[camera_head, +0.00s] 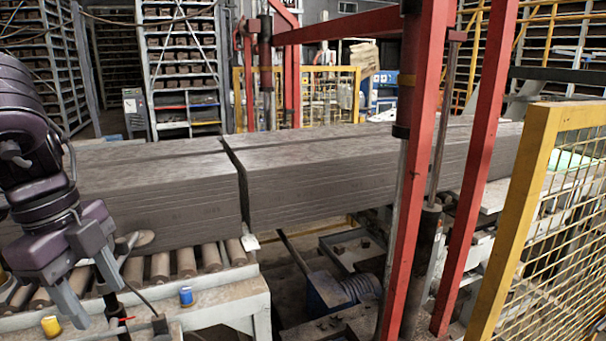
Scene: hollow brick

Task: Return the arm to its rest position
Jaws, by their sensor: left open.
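My left arm comes in from the left edge, with a dark purple wrist. My left gripper (92,288) points down and is open, with two grey fingers apart and nothing seen between them. It shows in front of the roller conveyor (186,262) and the near grey brick block (195,200). Its exact distance from them is hard to tell. My right arm and gripper are not in view.
A second long block (330,185) lies behind a narrow gap. A red steel frame (416,170) and a yellow mesh fence (530,215) stand at the right. A blue fitting (185,295) and a yellow fitting (51,326) sit on the conveyor's front rail.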

